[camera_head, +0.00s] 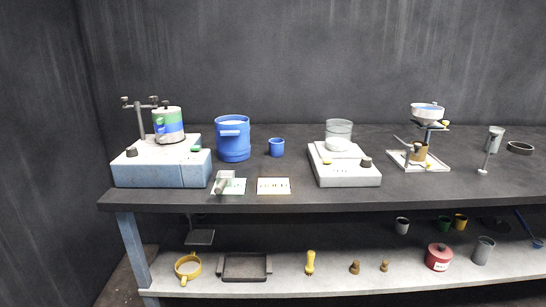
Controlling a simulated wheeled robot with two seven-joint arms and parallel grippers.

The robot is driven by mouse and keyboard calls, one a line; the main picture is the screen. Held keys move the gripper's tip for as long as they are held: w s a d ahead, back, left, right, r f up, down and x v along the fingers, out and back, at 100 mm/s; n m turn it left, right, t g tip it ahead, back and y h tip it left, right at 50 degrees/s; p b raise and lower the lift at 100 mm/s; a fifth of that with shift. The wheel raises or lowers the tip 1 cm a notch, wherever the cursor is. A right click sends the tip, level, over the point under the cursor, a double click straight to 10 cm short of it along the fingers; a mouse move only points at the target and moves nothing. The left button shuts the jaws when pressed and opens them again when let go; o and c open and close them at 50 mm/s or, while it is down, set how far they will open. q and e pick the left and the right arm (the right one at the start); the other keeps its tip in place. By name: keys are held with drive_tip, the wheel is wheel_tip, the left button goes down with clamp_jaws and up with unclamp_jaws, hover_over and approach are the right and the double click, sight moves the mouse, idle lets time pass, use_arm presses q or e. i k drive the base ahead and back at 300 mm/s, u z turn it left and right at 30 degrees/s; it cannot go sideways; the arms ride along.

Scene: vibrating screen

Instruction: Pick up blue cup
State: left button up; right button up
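A small blue cup (276,148) stands upright on the dark tabletop, between a larger blue bucket-like container (233,142) and a white device with a glass beaker. It is apart from both. Neither of my grippers shows in the head view, so whether they are open or shut is not visible.
A vibrating screen machine (162,163) stands at the left and the white device (344,166) right of the cup. Cards (273,186) lie at the table's front edge. A stand with a bowl (426,112) is at the right. A lower shelf (330,277) holds several items.

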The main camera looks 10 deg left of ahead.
sight(275, 145)
drive_tip(key=z, duration=0.25)
drive_tip(key=i, duration=1.15)
drive_tip(key=u, duration=0.2)
